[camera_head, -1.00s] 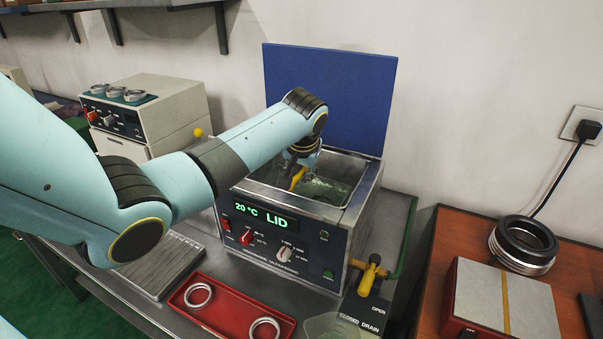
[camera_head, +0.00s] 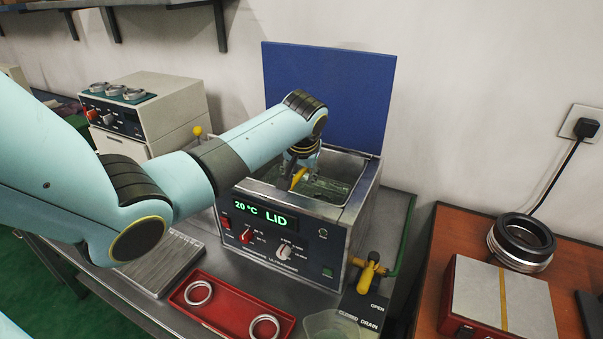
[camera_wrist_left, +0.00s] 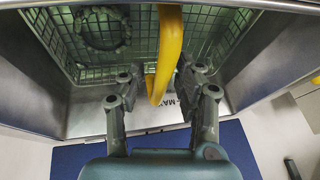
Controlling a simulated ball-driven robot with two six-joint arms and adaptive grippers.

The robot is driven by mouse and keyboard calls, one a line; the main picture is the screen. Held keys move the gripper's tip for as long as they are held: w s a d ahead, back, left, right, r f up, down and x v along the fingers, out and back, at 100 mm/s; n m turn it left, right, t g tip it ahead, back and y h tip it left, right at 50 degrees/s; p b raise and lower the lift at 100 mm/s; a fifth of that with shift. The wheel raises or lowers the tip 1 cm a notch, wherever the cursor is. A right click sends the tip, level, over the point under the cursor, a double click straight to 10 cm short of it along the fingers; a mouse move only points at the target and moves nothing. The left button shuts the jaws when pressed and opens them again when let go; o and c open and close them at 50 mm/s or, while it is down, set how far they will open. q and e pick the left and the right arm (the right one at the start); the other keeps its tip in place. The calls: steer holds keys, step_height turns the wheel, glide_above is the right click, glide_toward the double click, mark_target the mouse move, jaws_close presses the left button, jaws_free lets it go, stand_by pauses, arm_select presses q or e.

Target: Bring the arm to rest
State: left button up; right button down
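My left arm reaches over the ultrasonic cleaner (camera_head: 285,238), and my left gripper (camera_head: 300,175) points down into its open tank. In the left wrist view, the two dark fingers of my left gripper (camera_wrist_left: 162,78) stand apart on either side of a yellow handle (camera_wrist_left: 170,45), apparently without clamping it. A bit of the yellow handle also shows in the head view (camera_head: 298,178). A wire mesh basket (camera_wrist_left: 205,30) is below in the tank, with a ring (camera_wrist_left: 100,45) in it. My right gripper is not in view.
The cleaner's blue lid (camera_head: 325,95) stands open behind the tank; the display reads 20 °C and LID. A red tray (camera_head: 230,316) with two rings lies in front. A yellow drain valve (camera_head: 370,272) is at right. A beige device (camera_head: 150,110) with rings on top stands left.

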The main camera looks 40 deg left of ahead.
arm_select(q)
steer(key=shift+r+p, duration=3)
steer(key=shift+p, duration=0.2)
steer(key=shift+r, duration=2.55)
